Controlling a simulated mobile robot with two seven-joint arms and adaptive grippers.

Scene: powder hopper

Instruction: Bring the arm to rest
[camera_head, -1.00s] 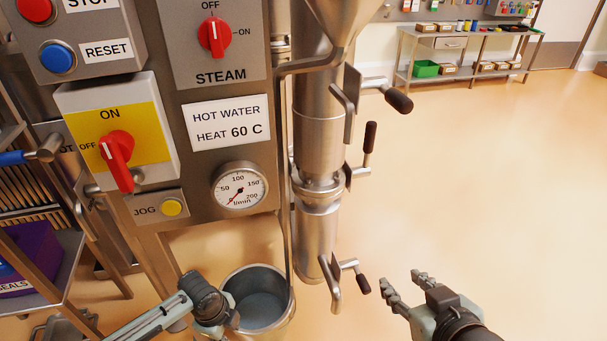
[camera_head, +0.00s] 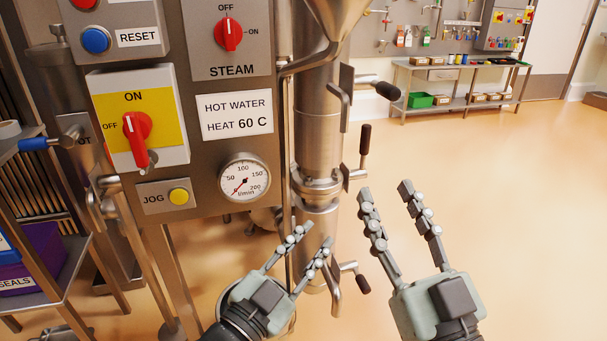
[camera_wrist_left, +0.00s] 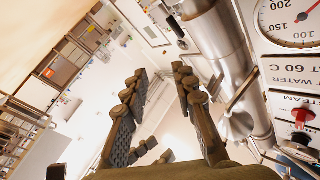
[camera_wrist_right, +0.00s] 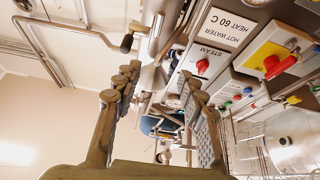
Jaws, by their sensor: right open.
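My left gripper (camera_head: 317,234) is in front of the lower end of the steel pipe in the head view, with its fingers apart and nothing between them. It also shows open and empty in the left wrist view (camera_wrist_left: 160,74). My right gripper (camera_head: 385,190) is raised to the right of the pipe, fingers spread and pointing up in the picture. It is empty in the right wrist view (camera_wrist_right: 160,75) too. The left gripper hides most of the metal bucket on the floor.
The steel pipe (camera_head: 317,140) has side handles, one a dark-gripped lever (camera_head: 366,140). The control panel (camera_head: 215,150) with red switches and a gauge (camera_head: 244,177) stands left. A shelf with a purple box (camera_head: 30,270) is at far left. Open floor (camera_head: 520,220) lies right.

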